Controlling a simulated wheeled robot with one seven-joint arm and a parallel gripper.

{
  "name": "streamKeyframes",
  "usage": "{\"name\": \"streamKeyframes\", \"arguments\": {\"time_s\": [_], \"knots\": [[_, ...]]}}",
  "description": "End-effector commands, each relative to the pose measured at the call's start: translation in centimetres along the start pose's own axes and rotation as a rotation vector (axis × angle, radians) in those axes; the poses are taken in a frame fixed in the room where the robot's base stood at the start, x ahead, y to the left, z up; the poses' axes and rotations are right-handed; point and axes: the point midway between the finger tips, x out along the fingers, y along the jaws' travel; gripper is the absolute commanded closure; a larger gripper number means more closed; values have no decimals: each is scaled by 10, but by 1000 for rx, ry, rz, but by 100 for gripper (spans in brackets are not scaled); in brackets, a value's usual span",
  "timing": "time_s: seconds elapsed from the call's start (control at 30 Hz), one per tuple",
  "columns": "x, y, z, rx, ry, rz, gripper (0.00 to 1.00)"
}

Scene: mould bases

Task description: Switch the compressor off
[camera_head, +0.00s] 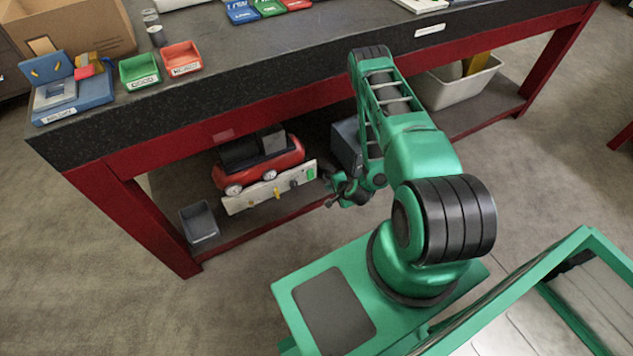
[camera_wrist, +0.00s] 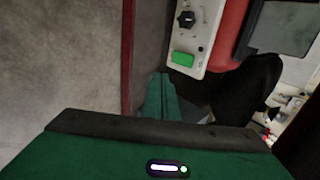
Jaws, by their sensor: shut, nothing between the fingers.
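The compressor (camera_head: 262,165) is red and black with white wheels. It sits on the lower shelf under the bench. A pale panel (camera_head: 250,200) runs along its front, with small coloured controls. I cannot tell the switch's state. My gripper (camera_head: 331,201) is shut and empty, just off the panel's right end.
A grey bin (camera_head: 199,222) stands left of the panel on the lower shelf (camera_head: 255,228). A dark grey box (camera_head: 346,145) is close behind my gripper. A white tub (camera_head: 455,88) stands farther right. The red bench frame (camera_head: 140,215) borders the shelf opening.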

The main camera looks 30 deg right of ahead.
Motion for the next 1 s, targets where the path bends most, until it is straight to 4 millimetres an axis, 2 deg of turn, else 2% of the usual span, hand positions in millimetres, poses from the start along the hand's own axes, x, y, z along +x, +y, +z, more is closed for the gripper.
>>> {"name": "streamKeyframes", "arguments": {"time_s": [0.23, 0.67, 0.8, 1.0], "knots": [[24, 0, 1, -3, -3, -2, 100], [102, 0, 0, -2, -1, -2, 100], [116, -15, 0, -2, -1, -3, 100], [128, -23, 0, -1, -1, -1, 100]]}}
